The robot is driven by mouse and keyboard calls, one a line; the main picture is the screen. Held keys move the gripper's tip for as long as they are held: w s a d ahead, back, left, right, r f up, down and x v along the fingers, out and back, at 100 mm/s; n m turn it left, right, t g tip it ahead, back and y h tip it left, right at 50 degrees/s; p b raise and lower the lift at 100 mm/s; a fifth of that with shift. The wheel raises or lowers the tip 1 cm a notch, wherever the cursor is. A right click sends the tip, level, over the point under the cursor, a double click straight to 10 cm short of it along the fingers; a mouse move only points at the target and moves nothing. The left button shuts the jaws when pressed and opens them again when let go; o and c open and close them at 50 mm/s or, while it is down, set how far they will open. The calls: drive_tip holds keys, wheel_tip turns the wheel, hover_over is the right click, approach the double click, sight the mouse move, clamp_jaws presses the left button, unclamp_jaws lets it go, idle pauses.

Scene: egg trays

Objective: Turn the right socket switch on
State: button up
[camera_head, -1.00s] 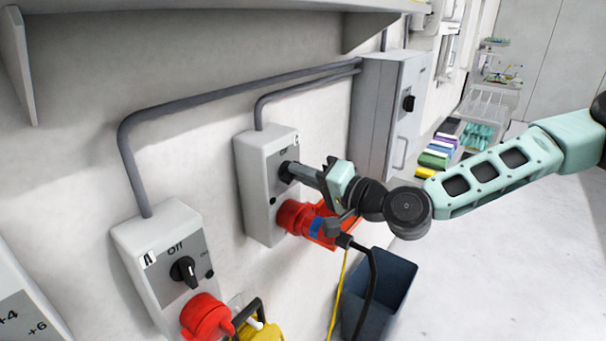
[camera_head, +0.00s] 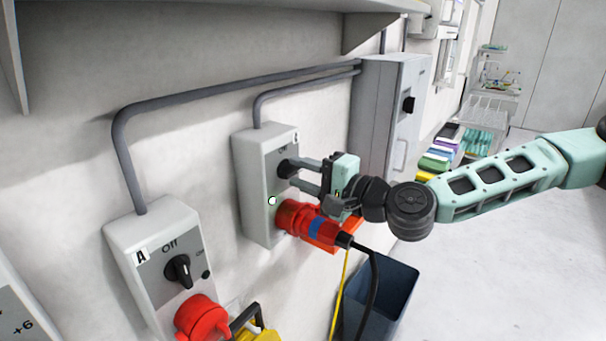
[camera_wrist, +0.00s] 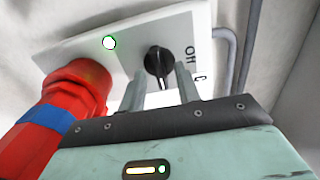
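The right socket box (camera_head: 255,190) is grey-white and fixed to the wall, with its black switch knob (camera_head: 285,168) near the top. In the wrist view the knob (camera_wrist: 158,64) points sideways, away from the "Off" label. The round indicator light (camera_wrist: 110,42) glows white-green; it also shows lit in the head view (camera_head: 272,201). My gripper (camera_head: 300,174) is open in front of the knob. In the wrist view its two fingers (camera_wrist: 160,82) stand apart, one on each side of the knob. I cannot tell whether either finger touches it.
A red plug (camera_head: 310,220) with a black cable sits in the socket below the knob. A dark bin (camera_head: 390,290) stands below. A grey cabinet (camera_head: 385,120) is on the right.

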drive_tip(key=b+v, duration=1.5)
drive_tip(key=v, duration=0.2)
idle(0.4)
drive_tip(key=shift+s+d, duration=0.15)
